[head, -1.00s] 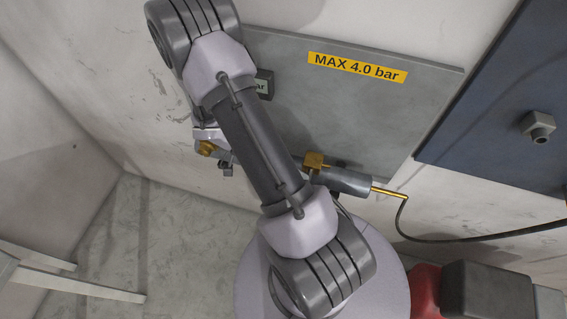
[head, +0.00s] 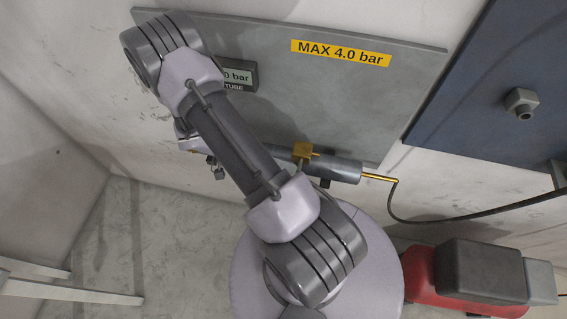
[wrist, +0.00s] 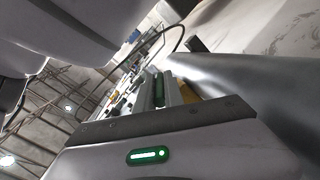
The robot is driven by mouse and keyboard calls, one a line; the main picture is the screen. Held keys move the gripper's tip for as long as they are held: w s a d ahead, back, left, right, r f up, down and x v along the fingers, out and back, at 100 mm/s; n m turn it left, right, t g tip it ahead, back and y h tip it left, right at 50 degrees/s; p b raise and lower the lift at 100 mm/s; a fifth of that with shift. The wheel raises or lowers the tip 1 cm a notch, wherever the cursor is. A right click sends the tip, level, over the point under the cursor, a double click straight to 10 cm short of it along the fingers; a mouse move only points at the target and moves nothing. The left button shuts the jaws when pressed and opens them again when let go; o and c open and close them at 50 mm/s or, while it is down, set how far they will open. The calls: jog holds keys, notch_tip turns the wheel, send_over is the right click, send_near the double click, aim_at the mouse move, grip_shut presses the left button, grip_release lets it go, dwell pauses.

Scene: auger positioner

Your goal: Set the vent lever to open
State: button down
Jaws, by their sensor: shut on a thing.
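In the wrist view, my gripper (wrist: 163,92) is shut on a narrow green piece (wrist: 158,86) between its fingers. This may be the handle of the vent lever, but I cannot tell for sure. A yellow part (wrist: 187,92) shows just right of the fingers, and a thick grey cylinder (wrist: 235,85) runs beside them. In the head view, my arm hides most of the gripper and whatever it holds. A grey tube (head: 340,167) with a brass fitting (head: 303,151) runs along the lower edge of the panel, partly behind my arm.
A grey panel (head: 350,105) on the wall carries a yellow "MAX 4.0 bar" label (head: 341,53) and a small display (head: 238,77), partly hidden by my arm. A blue panel (head: 490,80) stands at right. A brass end (head: 378,177) joins a dark hose (head: 450,217). White bars (head: 70,290) lie lower left.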

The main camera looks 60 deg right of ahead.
jog(key=c, duration=1.5)
grip_release()
jog(key=shift+s, duration=0.2)
jog(key=shift+o, duration=0.2)
jog(key=shift+f, duration=0.1)
jog(key=shift+s+d, duration=0.2)
jog(key=p+v, duration=0.2)
jog(key=v, duration=0.5)
jog(key=shift+w, duration=0.4)
